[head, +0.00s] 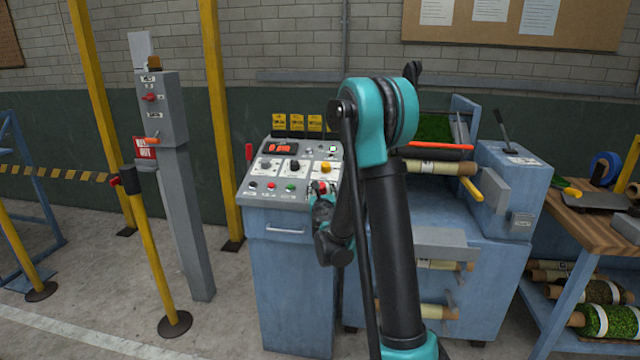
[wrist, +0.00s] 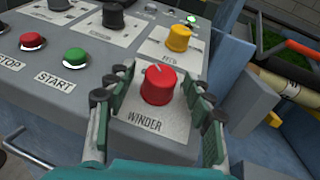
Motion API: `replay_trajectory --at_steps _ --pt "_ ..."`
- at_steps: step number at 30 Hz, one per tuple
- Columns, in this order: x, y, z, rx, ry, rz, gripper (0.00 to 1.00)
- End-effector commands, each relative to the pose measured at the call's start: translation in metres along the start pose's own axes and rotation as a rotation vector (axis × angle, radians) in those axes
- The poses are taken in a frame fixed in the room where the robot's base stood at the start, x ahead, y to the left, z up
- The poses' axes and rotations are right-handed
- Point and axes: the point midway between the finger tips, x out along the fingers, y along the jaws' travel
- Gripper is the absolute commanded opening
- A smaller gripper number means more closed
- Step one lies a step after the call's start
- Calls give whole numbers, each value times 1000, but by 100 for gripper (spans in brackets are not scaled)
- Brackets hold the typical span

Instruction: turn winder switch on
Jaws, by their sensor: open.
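The winder switch (wrist: 159,84) is a red round knob on a plate marked WINDER, at the near right corner of the grey control panel (head: 262,203). In the wrist view, my gripper (wrist: 157,98) is open, with one finger on each side of the red knob. Gaps show between the fingers and the knob, so they look apart from it. The white line on the knob's top points up and slightly left in the wrist view. In the head view, my gripper (head: 322,190) is over the panel's right front corner and mostly covers the knob.
A yellow knob (wrist: 178,37) marked FEED sits just behind the winder knob. A green START button (wrist: 77,61) and a red STOP button (wrist: 33,41) are to the left. A blue machine (head: 505,200) with rolls stands right of the panel. A yellow post (head: 150,250) stands left.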

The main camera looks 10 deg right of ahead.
Motion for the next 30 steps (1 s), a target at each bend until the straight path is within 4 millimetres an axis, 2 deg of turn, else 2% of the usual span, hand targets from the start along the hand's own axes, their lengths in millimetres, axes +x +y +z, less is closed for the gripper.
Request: replay_trajectory --at_steps 11,24,30 --pt "2 -1 0 0 0 0 53" --pt "2 -1 0 0 0 0 2" --pt "2 0 0 5 0 -14 2"
